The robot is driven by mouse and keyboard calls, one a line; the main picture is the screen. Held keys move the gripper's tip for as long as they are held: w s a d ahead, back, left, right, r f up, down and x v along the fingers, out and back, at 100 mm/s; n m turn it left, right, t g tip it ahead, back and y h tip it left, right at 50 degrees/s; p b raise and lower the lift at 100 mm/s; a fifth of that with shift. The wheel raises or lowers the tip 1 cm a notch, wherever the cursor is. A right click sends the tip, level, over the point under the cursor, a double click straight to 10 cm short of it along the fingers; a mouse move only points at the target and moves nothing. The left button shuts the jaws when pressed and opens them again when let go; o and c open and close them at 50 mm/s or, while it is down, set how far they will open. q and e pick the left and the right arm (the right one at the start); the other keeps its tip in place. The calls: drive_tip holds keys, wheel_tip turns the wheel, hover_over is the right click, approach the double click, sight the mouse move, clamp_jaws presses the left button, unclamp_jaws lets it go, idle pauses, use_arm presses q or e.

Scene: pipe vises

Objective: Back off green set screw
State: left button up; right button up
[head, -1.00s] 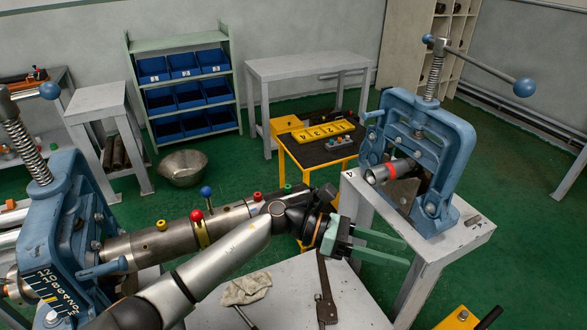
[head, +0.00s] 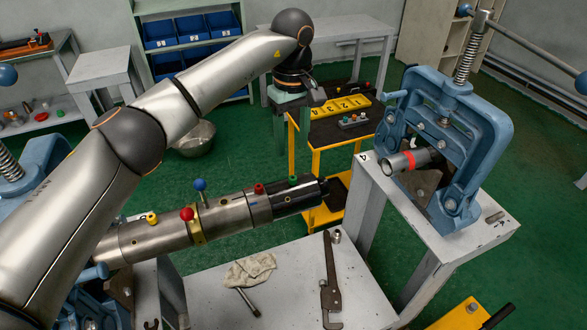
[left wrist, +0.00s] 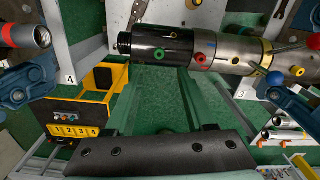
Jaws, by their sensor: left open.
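The green set screw (head: 293,179) stands on the black end section of the long steel pipe assembly (head: 150,236). It shows as a green ring on the black section in the left wrist view (left wrist: 159,58). My left gripper (head: 293,122) is beyond and above the pipe's free end, pointing down, apart from the screw. Its two pale green fingers (left wrist: 180,88) are spread with nothing between them. A red screw (head: 259,188) sits beside the green one, with blue (head: 200,185), red and yellow knobs further left. My right gripper is not in view.
A blue vise (head: 490,130) on a white stand holds a short pipe with a red band (head: 409,161). A white table with a rag (head: 250,269) and a wrench (head: 330,285) is below the pipe. A yellow cart (head: 318,160) stands behind.

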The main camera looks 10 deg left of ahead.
sight(293, 177)
use_arm(q)
wheel_tip(293, 177, down, 10)
drive_tip(key=shift+r+p, duration=0.25)
drive_tip(key=shift+p, duration=0.5)
drive_tip(key=shift+c, duration=0.2)
clamp_jaws()
